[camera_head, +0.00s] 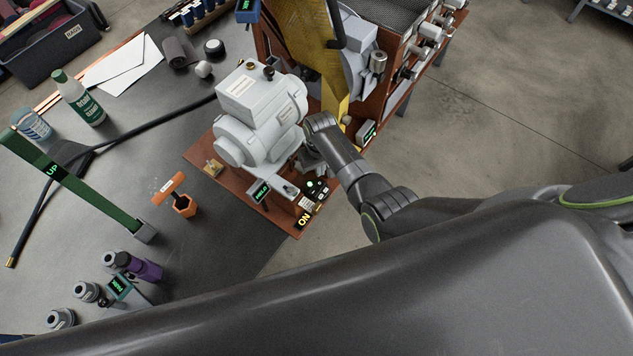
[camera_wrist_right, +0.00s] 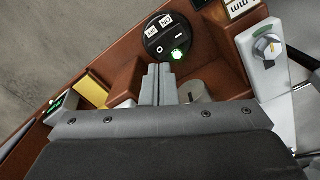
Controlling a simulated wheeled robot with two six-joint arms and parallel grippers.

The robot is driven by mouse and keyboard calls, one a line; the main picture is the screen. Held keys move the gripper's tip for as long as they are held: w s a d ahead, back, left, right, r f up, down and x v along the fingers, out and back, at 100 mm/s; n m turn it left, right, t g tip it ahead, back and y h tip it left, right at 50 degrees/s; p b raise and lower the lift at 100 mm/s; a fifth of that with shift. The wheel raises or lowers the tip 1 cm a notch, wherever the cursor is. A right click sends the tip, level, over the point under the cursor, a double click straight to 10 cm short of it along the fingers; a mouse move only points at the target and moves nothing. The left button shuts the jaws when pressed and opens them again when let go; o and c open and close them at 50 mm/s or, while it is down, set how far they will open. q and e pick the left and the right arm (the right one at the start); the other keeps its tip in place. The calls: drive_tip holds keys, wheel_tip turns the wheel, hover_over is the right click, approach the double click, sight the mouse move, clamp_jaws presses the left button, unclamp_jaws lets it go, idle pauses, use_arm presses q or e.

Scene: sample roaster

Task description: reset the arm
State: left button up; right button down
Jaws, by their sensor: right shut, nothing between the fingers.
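My right arm comes in from the right in the head view, and its gripper (camera_head: 312,162) points down at the front right of the grey roaster machine (camera_head: 262,112). In the right wrist view the gripper's two fingers (camera_wrist_right: 158,84) are together and empty. The switch plate also shows in the head view (camera_head: 316,188). My left gripper is not in view.
A rotary knob (camera_wrist_right: 267,47) sits right of the fingers on the brown base (camera_wrist_right: 218,62). A taller roaster with a yellow panel (camera_head: 308,45) stands behind my right wrist.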

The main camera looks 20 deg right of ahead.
drive_tip(key=shift+r+p, duration=0.55)
drive_tip(key=shift+r, duration=0.25)
drive_tip(key=s+d+f+m+b, duration=0.1)
drive_tip(key=s+d+f+b, duration=0.25)
drive_tip(key=s+f, duration=0.7)
drive_tip(key=s+d+f+b, duration=0.2)
drive_tip(key=s+d+f, duration=0.3)
drive_tip(key=s+f, duration=0.55)
drive_tip(key=s+d+f+b, duration=0.2)
drive_tip(key=s+f, duration=0.3)
drive_tip(key=s, duration=0.6)
drive_tip(key=s+d+f+m+t+h+b, duration=0.1)
drive_tip(key=s+d+f, duration=0.4)
drive_tip(key=s, duration=0.7)
drive_tip(key=shift+s+f+b, duration=0.2)
drive_tip(key=shift+f+b, duration=0.3)
drive_tip(key=shift+f, duration=0.2)
